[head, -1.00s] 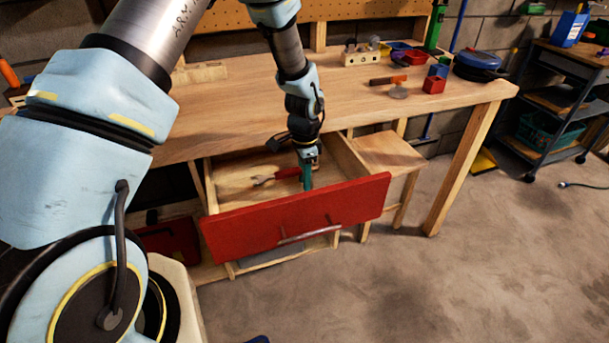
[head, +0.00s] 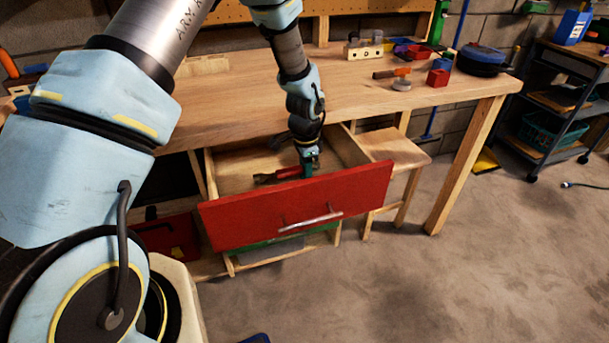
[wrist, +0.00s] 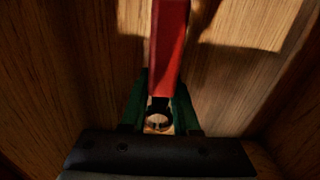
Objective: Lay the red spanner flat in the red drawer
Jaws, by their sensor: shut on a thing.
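The red drawer (head: 298,207) is pulled open under the workbench, with a red front and a bare wooden inside. The red spanner (head: 286,172) shows inside the drawer space, just behind the drawer front. My gripper (head: 308,172) reaches down into the drawer and is shut on the spanner. In the wrist view the spanner's red handle (wrist: 168,50) runs up from between the green fingers (wrist: 160,112), and a ring end shows between them. The wooden drawer floor lies beneath. I cannot tell whether the spanner touches the floor.
The workbench top (head: 230,105) overhangs the drawer's back. An orange-handled tool (head: 391,73) and a red box (head: 438,77) lie on the bench at right. A wooden stool (head: 395,149) stands right of the drawer.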

